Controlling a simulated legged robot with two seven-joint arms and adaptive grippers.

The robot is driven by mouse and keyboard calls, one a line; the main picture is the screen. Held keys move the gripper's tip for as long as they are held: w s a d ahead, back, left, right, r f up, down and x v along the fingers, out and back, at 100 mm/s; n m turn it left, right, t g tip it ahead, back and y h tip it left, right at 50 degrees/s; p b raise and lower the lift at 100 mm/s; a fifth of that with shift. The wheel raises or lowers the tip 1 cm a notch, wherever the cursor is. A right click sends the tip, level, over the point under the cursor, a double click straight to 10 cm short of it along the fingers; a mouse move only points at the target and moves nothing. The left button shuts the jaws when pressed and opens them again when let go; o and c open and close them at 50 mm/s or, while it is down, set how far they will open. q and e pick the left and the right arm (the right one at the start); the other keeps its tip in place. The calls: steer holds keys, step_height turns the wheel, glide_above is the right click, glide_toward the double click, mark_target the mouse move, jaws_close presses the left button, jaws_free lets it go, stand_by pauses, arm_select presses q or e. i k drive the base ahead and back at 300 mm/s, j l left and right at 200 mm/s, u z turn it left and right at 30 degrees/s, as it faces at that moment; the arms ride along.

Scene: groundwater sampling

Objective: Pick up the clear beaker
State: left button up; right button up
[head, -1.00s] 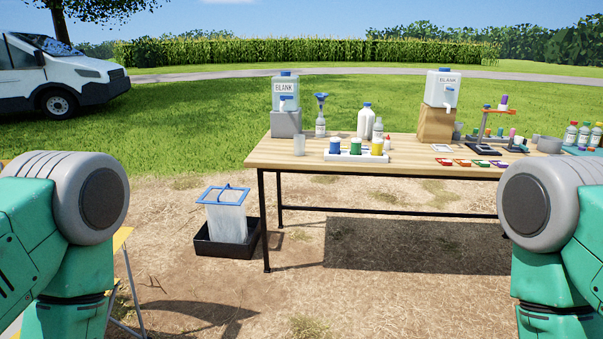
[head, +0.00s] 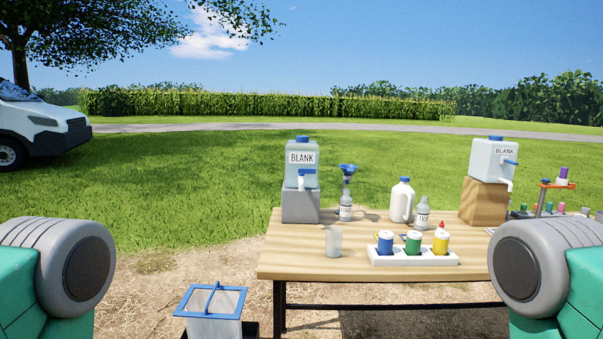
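The clear beaker (head: 333,242) stands upright on the left part of the wooden table (head: 300,265), near its front. It looks empty. It stands left of a white tray and in front of the grey block under the left BLANK container. Neither gripper is in the head view. Only the grey and green upper parts of my two arms show, at the left and right edges, well apart from the beaker.
A white tray (head: 440,260) holds blue, green and yellow bottles. A BLANK container (head: 301,168) sits on a grey block (head: 300,207); another (head: 492,160) sits on a wooden block (head: 484,203). A white jug (head: 402,203) stands behind. A blue-rimmed bin (head: 211,318) stands on the ground.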

mark_target(334, 235)
steer(key=i+j+z, duration=0.1)
steer(key=z, duration=0.4)
steer(key=i+j+z, duration=0.2)
steer(key=z, duration=0.25)
steer(key=i+j+z, duration=0.25)
steer(key=z, duration=0.25)
